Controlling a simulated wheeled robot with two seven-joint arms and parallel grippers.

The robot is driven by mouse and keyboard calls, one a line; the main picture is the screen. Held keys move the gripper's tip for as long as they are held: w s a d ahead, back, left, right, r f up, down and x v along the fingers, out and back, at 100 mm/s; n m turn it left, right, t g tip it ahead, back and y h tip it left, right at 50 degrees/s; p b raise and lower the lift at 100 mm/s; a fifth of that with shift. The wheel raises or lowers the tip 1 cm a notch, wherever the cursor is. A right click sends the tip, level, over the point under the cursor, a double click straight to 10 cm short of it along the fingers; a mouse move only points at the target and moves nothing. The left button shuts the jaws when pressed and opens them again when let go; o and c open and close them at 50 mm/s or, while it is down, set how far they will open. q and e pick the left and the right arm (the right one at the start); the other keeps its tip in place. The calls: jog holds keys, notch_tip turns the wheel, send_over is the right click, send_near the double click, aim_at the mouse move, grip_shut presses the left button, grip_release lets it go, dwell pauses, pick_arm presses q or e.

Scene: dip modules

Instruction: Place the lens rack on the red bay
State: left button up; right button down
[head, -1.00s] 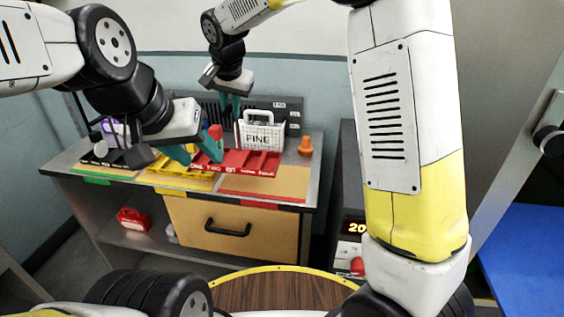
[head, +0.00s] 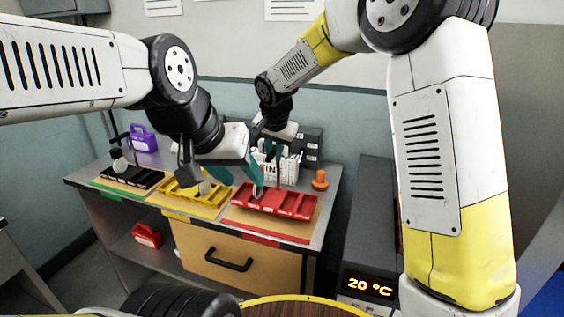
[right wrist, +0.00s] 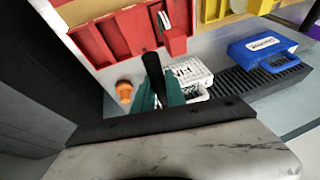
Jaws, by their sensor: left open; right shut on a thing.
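The lens rack, as I take it, is the white openwork carrier marked FINE (head: 270,172) at the back of the bench, behind the red bay (head: 283,203). My right gripper (head: 276,150) is over the rack from above, shut at its top; the grip itself is mostly hidden. In the right wrist view the rack (right wrist: 192,78) lies just beyond the teal fingers (right wrist: 160,92), with a dark bar between them. The red bay (right wrist: 120,35) is at the top there. My left gripper (head: 248,180) is open at the red bay's left end, beside a small silver part (head: 256,192).
An orange knob-like piece (head: 320,180) stands right of the rack. Yellow (head: 185,190) and black (head: 135,178) bays lie left. A purple case (head: 143,138) and a blue case (right wrist: 262,50) stand at the back. A red case (head: 147,235) is on the lower shelf.

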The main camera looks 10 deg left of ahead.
jog(key=shift+f, duration=1.75)
jog(key=c, duration=1.4)
grip_release()
jog(key=shift+o, duration=0.2)
jog(key=v, duration=1.2)
jog(key=s+d+r+n, duration=0.15)
jog(key=s+d, duration=0.25)
jog(key=d, duration=0.4)
jog(key=s+d+r+m, duration=0.1)
jog(key=s+d+r, duration=0.25)
jog(key=d, duration=0.45)
jog(key=s+d+f+n, duration=0.1)
jog(key=s+d, duration=0.3)
jog(key=s, duration=0.3)
jog(key=s+d+f+n+t+y, duration=0.1)
jog(key=s+d, duration=0.4)
jog(key=s, duration=0.3)
jog(key=shift+s+d+f+n, duration=0.15)
jog(key=shift+d+f+n, duration=0.2)
